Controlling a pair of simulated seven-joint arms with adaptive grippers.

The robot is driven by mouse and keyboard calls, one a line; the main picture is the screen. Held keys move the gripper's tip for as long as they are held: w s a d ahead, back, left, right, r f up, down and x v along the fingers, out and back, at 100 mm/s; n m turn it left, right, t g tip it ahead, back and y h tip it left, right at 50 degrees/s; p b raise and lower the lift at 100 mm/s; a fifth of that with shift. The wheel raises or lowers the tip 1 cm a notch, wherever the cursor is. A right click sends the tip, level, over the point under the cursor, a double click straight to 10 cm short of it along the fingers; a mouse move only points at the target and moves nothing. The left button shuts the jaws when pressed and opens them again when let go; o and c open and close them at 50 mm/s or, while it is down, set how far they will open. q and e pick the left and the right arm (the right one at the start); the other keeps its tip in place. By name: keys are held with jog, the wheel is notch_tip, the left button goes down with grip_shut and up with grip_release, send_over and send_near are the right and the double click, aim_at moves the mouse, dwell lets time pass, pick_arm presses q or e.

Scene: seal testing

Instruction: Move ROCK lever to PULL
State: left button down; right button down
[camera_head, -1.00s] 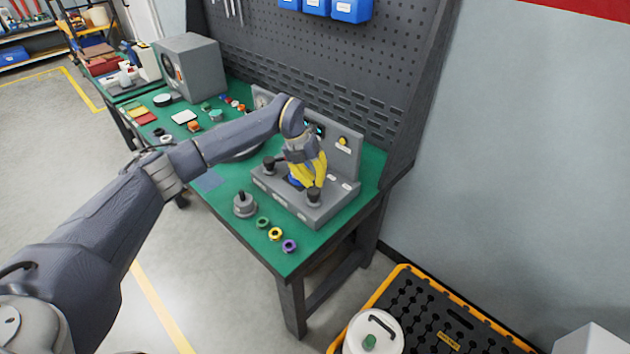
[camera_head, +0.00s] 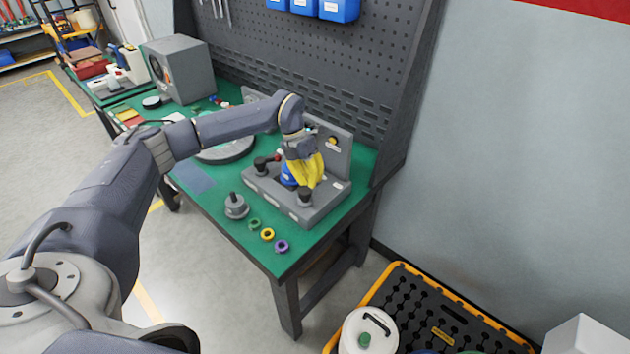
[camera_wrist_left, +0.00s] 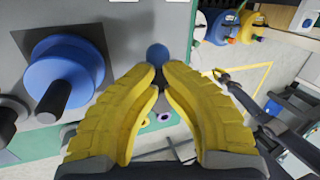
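The grey test fixture (camera_head: 331,202) sits on the green bench with black knobs, a blue round part (camera_head: 288,175) and an upright back panel. My left gripper (camera_head: 307,186) points down over its front right part, by a black-topped control (camera_head: 305,198). I cannot read which control is the ROCK lever. In the left wrist view, the yellow fingertips (camera_wrist_left: 158,68) are close together on either side of a dark stem, with a blue ball (camera_wrist_left: 157,54) just beyond. Whether they press on the stem is unclear. The blue round part (camera_wrist_left: 60,78) is left of the fingers. My right gripper is not seen.
A grey knobbed part (camera_head: 236,208) and green, yellow and purple rings (camera_head: 281,246) lie near the bench's front edge. A grey box (camera_head: 178,68) stands at the back left. A black and yellow pallet (camera_head: 420,300) with a white container (camera_head: 368,332) is on the floor.

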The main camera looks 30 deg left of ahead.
pick_arm(q)
jog(key=c, duration=1.5)
grip_release()
jog(key=shift+s+f, duration=0.15)
jog(key=shift+f, duration=0.1)
jog(key=shift+o, duration=0.2)
jog(key=shift+r, duration=0.15)
jog(key=shift+a+r, duration=0.1)
jog(key=shift+r, duration=0.1)
jog(key=v, duration=1.1)
jog(key=shift+r, duration=0.15)
